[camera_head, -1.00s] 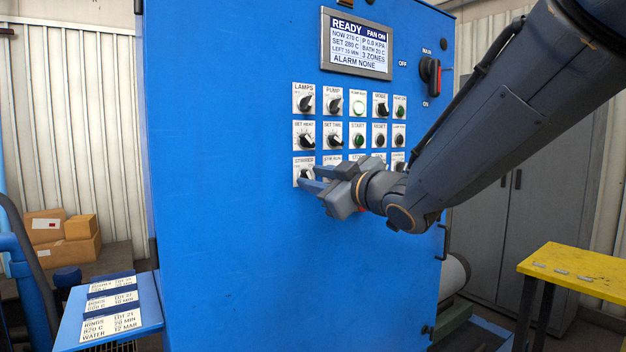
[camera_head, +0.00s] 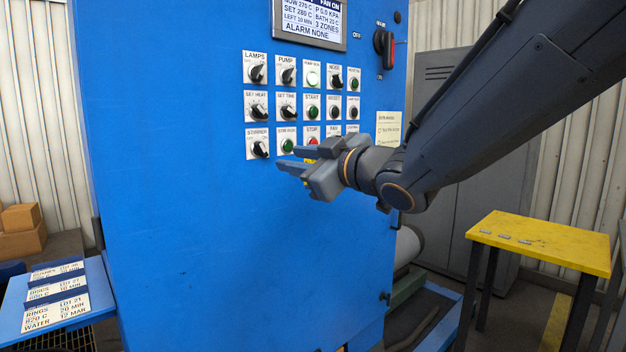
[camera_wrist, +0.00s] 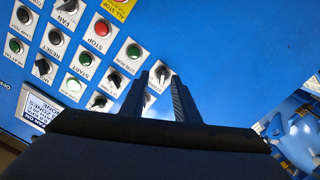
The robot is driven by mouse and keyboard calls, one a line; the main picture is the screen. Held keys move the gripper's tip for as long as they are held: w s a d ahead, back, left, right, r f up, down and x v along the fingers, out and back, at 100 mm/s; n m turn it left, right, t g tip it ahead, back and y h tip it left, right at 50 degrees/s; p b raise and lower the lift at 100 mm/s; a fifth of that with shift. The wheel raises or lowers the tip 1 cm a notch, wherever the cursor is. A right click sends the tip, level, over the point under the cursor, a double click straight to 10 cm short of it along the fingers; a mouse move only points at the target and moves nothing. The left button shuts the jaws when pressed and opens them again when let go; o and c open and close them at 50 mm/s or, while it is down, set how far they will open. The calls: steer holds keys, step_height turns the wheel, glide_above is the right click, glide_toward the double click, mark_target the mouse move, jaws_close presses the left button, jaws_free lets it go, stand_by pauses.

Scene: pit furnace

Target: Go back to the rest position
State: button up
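My gripper (camera_head: 284,160) is in front of the lower rows of the blue control panel, just right of and below the STIRRER knob (camera_head: 260,148). Its two fingers are apart with a gap between them and nothing held. In the wrist view the fingers (camera_wrist: 160,88) point toward the panel face, with a black knob showing near their tips. The fingers look clear of the STIRRER knob in the head view. My gripper and forearm hide part of the bottom row of controls.
The blue cabinet (camera_head: 190,240) fills the middle. Its display (camera_head: 310,18) reads ALARM NONE. A red and black main switch (camera_head: 384,46) is at upper right. A yellow table (camera_head: 545,243) stands right, a blue shelf with labels (camera_head: 12,300) left. Cardboard boxes (camera_head: 22,235) lie behind.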

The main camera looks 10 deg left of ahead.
steer(key=d+f+m+g+h, duration=0.3)
steer(key=d+f+m+h, duration=0.75)
steer(key=d+f, duration=1.25)
steer(key=s+d+f+m+g, duration=0.1)
steer(key=s+d+f+g, duration=0.1)
steer(key=s, duration=0.5)
steer(key=s+d+f+m+g+h, duration=0.1)
steer(key=s+d+f+m+g, duration=0.1)
steer(key=s+f, duration=0.4)
steer(key=s+d+f+m+g+h, duration=0.1)
steer(key=s+d+f+m+g, duration=0.1)
steer(key=s, duration=0.6)
step_height(320, 180, down, 3)
steer(key=d+g, duration=0.1)
steer(key=g, duration=0.1)
steer(key=shift+d+g, duration=0.35)
steer(key=shift+g, duration=0.05)
